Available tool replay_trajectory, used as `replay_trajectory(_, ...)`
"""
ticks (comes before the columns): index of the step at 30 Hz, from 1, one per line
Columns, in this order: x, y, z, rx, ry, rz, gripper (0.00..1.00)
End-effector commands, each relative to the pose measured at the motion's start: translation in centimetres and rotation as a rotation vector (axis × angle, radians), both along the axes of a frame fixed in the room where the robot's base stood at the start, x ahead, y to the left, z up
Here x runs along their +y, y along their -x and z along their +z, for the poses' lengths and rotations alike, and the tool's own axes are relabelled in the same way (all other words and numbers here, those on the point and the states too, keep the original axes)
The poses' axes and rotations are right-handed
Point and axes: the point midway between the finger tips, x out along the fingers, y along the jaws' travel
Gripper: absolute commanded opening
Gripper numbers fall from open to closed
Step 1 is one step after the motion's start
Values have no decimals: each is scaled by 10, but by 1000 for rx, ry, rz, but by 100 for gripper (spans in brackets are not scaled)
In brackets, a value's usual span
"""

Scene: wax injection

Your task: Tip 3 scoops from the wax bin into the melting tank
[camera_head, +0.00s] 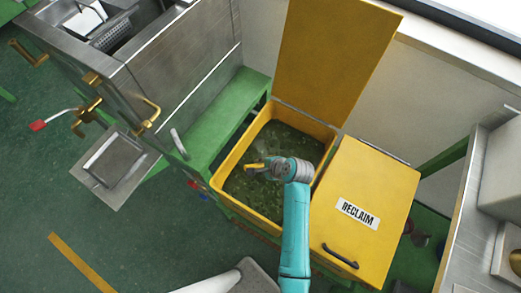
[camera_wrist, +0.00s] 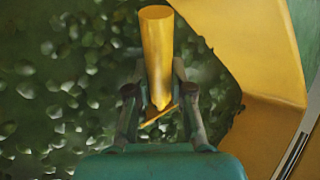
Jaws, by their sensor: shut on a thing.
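The wax bin (camera_head: 222,180) is a yellow box with its lid (camera_head: 335,50) raised. It holds many small green wax pieces (camera_head: 290,140), also seen in the wrist view (camera_wrist: 60,85). My gripper (camera_head: 262,168) is over the bin's contents, inside its rim as seen from the head. In the wrist view my gripper (camera_wrist: 158,108) is shut on a yellow scoop (camera_wrist: 157,45), whose round handle rises between the fingers. The scoop's load cannot be told. A steel machine (camera_head: 180,75) at the upper left, apparently the melting tank, has an open top.
A shut yellow bin (camera_head: 375,195) marked RECLAIM stands right of the wax bin. A green bench (camera_head: 225,120) lies between the bin and the steel machine. Brass valves (camera_head: 88,108) and a small steel tray (camera_head: 115,160) stick out at left. Steel furniture (camera_head: 465,210) stands at right.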

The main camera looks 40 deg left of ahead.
Motion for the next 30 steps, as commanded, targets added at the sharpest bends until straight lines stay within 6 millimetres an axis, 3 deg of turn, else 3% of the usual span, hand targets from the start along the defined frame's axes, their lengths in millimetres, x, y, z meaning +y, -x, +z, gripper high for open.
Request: replay_trajectory(30, 1, -1, 81, -3, -2, 0, 0)
